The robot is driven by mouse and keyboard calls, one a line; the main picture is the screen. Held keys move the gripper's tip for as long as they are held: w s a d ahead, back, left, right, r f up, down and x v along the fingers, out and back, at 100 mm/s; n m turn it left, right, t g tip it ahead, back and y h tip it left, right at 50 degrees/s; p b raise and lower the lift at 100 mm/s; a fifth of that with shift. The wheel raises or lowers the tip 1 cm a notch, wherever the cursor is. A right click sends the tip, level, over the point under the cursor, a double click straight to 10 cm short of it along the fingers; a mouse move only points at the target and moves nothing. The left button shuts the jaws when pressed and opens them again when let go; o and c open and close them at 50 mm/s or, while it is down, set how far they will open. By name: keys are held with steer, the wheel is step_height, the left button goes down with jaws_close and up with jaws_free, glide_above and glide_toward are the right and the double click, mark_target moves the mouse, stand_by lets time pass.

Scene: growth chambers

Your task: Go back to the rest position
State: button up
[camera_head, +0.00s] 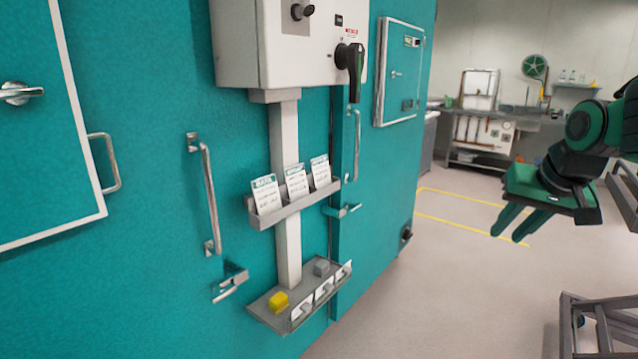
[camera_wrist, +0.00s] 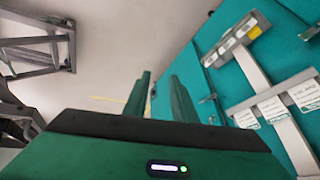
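My gripper (camera_head: 518,221) is at the right of the head view, held in the air over open floor. Its two green fingers point down and to the left and stand apart, with nothing between them. The fingers also show in the wrist view (camera_wrist: 160,95), again with a gap and no object. The gripper is well clear of the teal chamber wall (camera_head: 160,150). Part of my arm is cut off at the right edge of the head view.
The chamber wall carries a control box with a black handle (camera_head: 355,68), a card holder (camera_head: 290,207) and a small tray (camera_head: 265,309) with a yellow and a grey block. A grey metal frame (camera_head: 600,325) stands at lower right. A bench (camera_head: 535,120) is at the back; floor between is clear.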

steer(key=s+d+f+m+g, duration=0.1)
steer(key=s+d+f+g, duration=0.1)
steer(key=s+f, duration=0.5)
steer(key=s+d+f+m+g, duration=0.1)
steer(key=s+f+g, duration=0.3)
steer(key=s, duration=1.4)
step_height(320, 180, down, 3)
steer(key=shift+d+m, duration=0.3)
steer(key=shift+d, duration=0.15)
steer(key=shift+w+f, duration=0.25)
steer(key=shift+w, duration=0.4)
